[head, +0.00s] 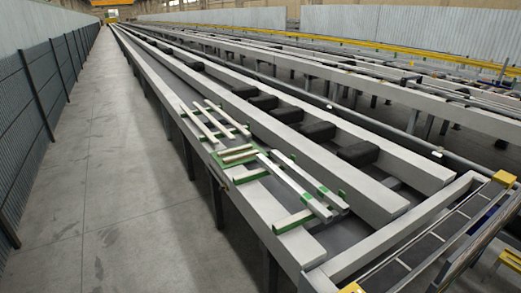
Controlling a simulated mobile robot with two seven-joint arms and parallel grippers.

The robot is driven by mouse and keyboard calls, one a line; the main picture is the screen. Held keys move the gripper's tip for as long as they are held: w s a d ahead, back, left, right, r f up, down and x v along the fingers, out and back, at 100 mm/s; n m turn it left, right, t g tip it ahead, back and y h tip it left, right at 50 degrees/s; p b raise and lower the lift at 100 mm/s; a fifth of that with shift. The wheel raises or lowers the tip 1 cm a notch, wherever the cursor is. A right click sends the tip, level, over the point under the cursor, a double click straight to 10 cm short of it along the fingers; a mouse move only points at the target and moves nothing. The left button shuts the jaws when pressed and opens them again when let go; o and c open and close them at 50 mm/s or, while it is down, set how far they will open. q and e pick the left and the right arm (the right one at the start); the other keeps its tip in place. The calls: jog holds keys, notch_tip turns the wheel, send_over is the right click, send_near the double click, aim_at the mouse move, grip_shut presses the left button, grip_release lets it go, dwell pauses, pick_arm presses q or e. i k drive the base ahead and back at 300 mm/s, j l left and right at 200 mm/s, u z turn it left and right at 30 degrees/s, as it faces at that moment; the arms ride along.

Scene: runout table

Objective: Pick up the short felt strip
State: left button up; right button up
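Several green strips, some with pale tops, lie on the near end of the runout table (165,83). A group of short pale-and-green strips (237,154) lies close together near the middle of the layout. I cannot tell which is the short felt strip. Neither of my grippers is in view.
A second pair of pale bars (205,122) lies farther back. Black blocks (318,131) sit in a row between the beams to the right. A frame with yellow corners (504,179) stands at the near right. The concrete floor (110,170) on the left is clear.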

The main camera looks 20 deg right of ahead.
aim_at(239, 157)
jog(key=i+j+z, duration=0.2)
jog(key=i+z, duration=0.15)
jog(key=i+j+z, duration=0.4)
jog(key=i+j, duration=0.25)
jog(key=i, duration=0.2)
jog(key=i+j+u, duration=0.1)
jog(key=i+j, duration=0.2)
jog(key=i, duration=0.2)
jog(key=i+j, duration=0.2)
jog(key=i, duration=0.25)
jog(key=i+j+u, duration=0.1)
jog(key=i+j, duration=0.15)
jog(key=i, duration=0.25)
jog(key=i+j, duration=0.15)
jog(key=i, duration=0.3)
jog(key=j+u, duration=0.05)
